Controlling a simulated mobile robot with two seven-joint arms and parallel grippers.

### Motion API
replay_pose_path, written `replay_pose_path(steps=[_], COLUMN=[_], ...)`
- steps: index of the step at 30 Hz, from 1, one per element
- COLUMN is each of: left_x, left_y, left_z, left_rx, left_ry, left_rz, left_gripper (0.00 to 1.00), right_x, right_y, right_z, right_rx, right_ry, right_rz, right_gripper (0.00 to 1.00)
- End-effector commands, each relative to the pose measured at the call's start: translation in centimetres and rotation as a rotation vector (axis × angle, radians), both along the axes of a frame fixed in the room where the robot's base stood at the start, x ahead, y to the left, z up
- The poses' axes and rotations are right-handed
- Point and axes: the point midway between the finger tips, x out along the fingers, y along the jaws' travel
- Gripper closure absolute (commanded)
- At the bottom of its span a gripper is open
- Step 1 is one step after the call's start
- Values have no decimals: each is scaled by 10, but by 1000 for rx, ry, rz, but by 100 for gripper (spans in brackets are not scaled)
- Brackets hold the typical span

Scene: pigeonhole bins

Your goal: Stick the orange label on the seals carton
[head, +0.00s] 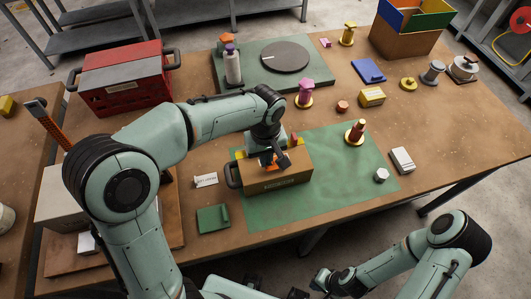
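My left gripper (272,160) points down into a brown box (278,182) with a dark side handle and dark print on its front that I cannot read. A small orange piece (267,161) shows between its dark fingers; I cannot tell whether they grip it or whether it is the orange label. My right gripper (312,284) is low at the bottom edge, away from the table items, and its finger gap is unclear. I cannot tell which box is the seals carton. A yellow box (372,97) and a white box (402,160) stand to the right.
The mat's front right is mostly clear.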

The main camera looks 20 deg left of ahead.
Motion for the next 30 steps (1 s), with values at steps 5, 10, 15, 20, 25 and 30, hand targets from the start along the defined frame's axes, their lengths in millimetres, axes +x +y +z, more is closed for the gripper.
replay_pose_path(steps=[5,10,15,20,25,30], left_x=[0,0,0,0,0,0], left_y=[0,0,0,0,0,0], left_z=[-15,-16,-15,-16,-18,-21], left_rx=[0,0,0,0,0,-1], left_ry=[1,-1,-1,-1,0,-1], left_rz=[0,0,0,0,0,0], left_gripper=[100,100,100,100,100,100], right_x=[-7,-7,-7,-7,-8,-10], right_y=[0,0,0,0,0,0], right_z=[-11,-11,-11,-11,-13,-15], right_rx=[0,0,0,0,0,0], right_ry=[8,8,8,8,9,10], right_rz=[0,1,0,0,0,0], right_gripper=[100,100,100,100,100,100])
